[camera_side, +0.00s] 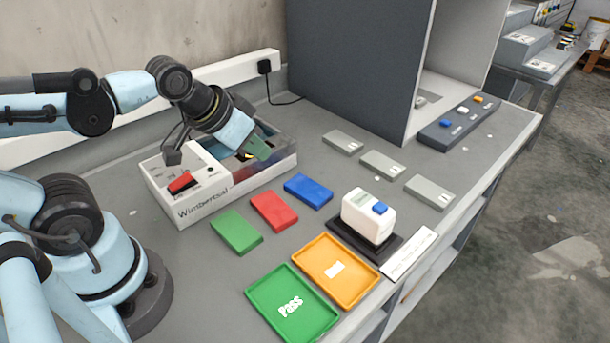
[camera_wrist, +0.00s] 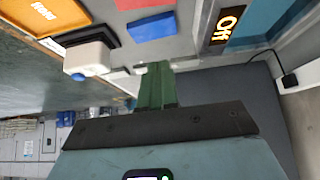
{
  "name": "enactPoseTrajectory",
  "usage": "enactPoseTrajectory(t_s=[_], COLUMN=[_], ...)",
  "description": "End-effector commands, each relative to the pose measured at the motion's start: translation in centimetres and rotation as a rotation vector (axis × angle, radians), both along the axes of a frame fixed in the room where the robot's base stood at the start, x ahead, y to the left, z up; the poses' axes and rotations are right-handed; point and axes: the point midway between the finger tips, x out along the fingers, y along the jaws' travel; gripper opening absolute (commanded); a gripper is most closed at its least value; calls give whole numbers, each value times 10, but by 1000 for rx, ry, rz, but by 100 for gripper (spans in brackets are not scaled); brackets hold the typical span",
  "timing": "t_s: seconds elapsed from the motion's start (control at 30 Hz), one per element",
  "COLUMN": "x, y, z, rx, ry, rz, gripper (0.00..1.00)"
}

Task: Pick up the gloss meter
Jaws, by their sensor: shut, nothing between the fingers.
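The gloss meter appears to be the white block (camera_side: 366,216) with a blue button, sitting on a dark base (camera_side: 350,238) near the front edge of the bench. The white block also shows in the wrist view (camera_wrist: 92,55), upper left, apart from my fingers. My gripper (camera_side: 260,150) has green fingers and is over the open part of the white-and-grey machine, well left of and behind the white block. In the wrist view, my gripper's fingers (camera_wrist: 156,72) are together with nothing between them.
The long machine (camera_side: 205,200) with a red switch is beneath my gripper. Green (camera_side: 236,231), red (camera_side: 274,211) and blue (camera_side: 308,191) panels lie between it and the block. Green (camera_side: 262,300) and orange (camera_side: 337,297) trays are in front. A tall dark booth (camera_side: 350,60) stands behind.

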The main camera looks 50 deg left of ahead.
Motion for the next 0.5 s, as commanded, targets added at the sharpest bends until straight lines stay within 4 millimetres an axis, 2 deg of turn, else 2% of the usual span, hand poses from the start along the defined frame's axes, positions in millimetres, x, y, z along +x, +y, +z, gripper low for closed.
enactPoseTrajectory(t_s=[0.5], x=[0], y=[0], z=[0], rx=[1], ry=[0], rz=[-2], gripper=[2])
